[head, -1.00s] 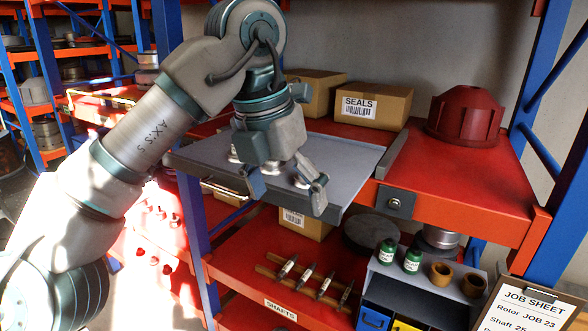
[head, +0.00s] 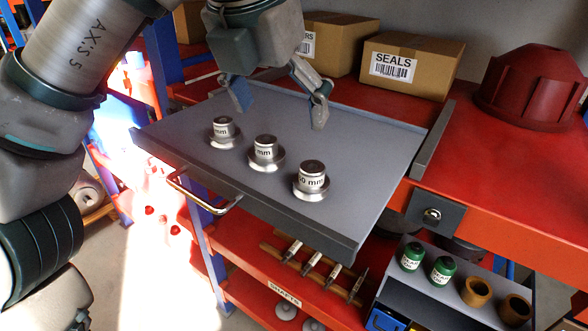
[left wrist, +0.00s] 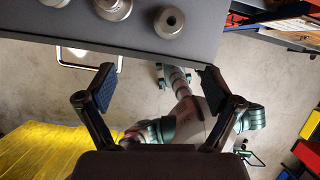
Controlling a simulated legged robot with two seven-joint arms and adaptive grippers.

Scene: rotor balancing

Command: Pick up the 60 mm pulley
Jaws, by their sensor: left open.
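Three metal pulleys stand in a slanting row on the grey pull-out tray (head: 370,150). The nearest, right-hand pulley (head: 311,184) has a label ending in "0 mm"; its first digit is hard to read. The middle pulley (head: 265,154) and left pulley (head: 223,134) show only "mm". My left gripper (head: 280,104) is open and empty, with its fingers pointing down above the tray, behind the row in the picture. In the left wrist view, the right-hand pulley (left wrist: 169,22) lies beyond the open fingers (left wrist: 158,86), clear of them. My right gripper is not in view.
Behind the tray stand a SEALS box (head: 410,65) and another carton (head: 328,40). A red housing (head: 535,85) sits on the right of the shelf. The tray has a front handle (head: 205,195). Below are shafts (head: 312,262), green bottles (head: 442,270) and brown bushings (head: 476,291).

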